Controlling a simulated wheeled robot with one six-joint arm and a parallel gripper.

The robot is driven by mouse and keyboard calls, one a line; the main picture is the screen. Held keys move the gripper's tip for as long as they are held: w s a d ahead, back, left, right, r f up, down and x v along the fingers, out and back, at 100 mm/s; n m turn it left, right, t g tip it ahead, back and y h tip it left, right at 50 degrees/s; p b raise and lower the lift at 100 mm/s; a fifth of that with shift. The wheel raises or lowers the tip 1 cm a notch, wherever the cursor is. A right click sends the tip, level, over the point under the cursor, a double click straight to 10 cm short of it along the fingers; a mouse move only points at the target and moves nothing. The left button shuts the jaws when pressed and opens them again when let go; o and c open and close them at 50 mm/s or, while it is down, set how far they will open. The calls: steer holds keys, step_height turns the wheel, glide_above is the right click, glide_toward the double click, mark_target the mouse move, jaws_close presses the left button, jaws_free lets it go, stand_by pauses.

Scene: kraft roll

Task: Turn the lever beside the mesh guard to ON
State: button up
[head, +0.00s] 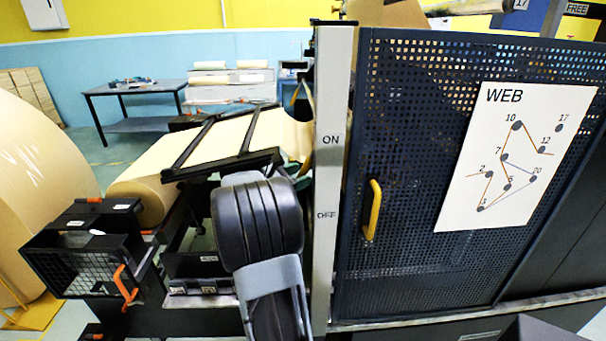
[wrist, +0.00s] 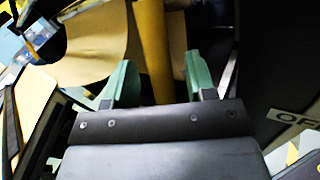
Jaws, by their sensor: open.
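The mesh guard (head: 420,130) is a dark perforated door at the right in the head view, with a yellow handle (head: 372,210). Left of it stands a pale post (head: 331,100) marked ON higher up and OFF lower down. In the wrist view a yellow bar (wrist: 153,45), which looks like the lever, runs between the green fingers of my gripper (wrist: 161,80). My gripper is open around it; I cannot tell whether either finger touches. Part of the OFF label (wrist: 295,117) shows at the right. In the head view my arm hides the lever and most of my gripper.
A brown paper web (head: 160,160) runs under a black frame left of my arm. A black box with a grille (head: 85,262) and an orange handle (head: 125,285) stands at lower left. A large paper roll (head: 40,170) is at far left. A table (head: 135,88) stands behind.

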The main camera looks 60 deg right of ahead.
steer(key=shift+x, duration=0.85)
steer(key=shift+c, duration=0.3)
jaws_close()
